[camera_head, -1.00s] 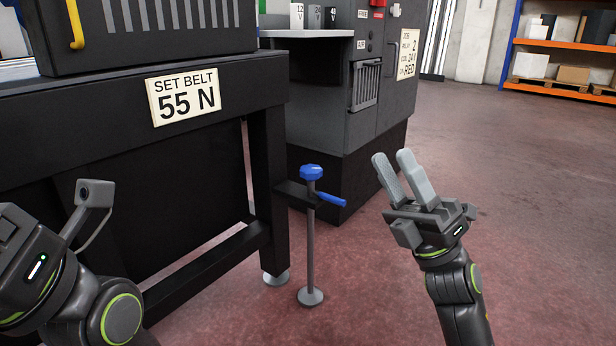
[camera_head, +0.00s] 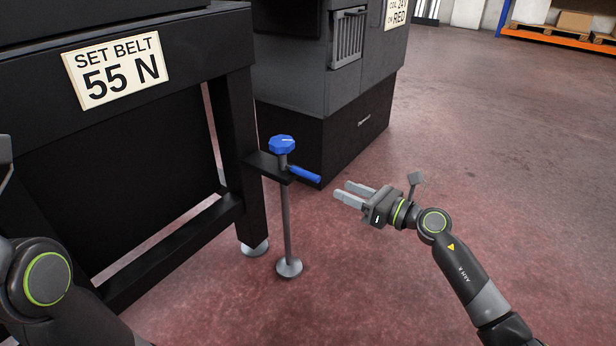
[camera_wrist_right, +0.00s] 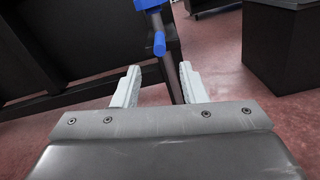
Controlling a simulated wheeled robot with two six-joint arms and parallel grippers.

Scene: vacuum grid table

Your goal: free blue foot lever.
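The blue foot lever (camera_head: 304,174) sticks out to the right from a black bracket on the table leg, below a blue knob (camera_head: 282,144) on top of a thin grey post with a round foot (camera_head: 289,267). My right gripper (camera_head: 343,194) is open and empty, just right of the lever's tip and apart from it, with its fingers pointing left toward it. In the right wrist view the lever (camera_wrist_right: 159,45) shows end-on, ahead of and between the two spread fingers (camera_wrist_right: 160,88). Of my left arm only a link shows; its gripper is out of view.
The black table (camera_head: 240,150) with a "SET BELT 55 N" sign (camera_head: 117,70) fills the left. A dark grey cabinet (camera_head: 330,120) stands behind the lever. The red floor (camera_head: 480,130) to the right is clear up to an orange rack (camera_head: 560,38) at the back.

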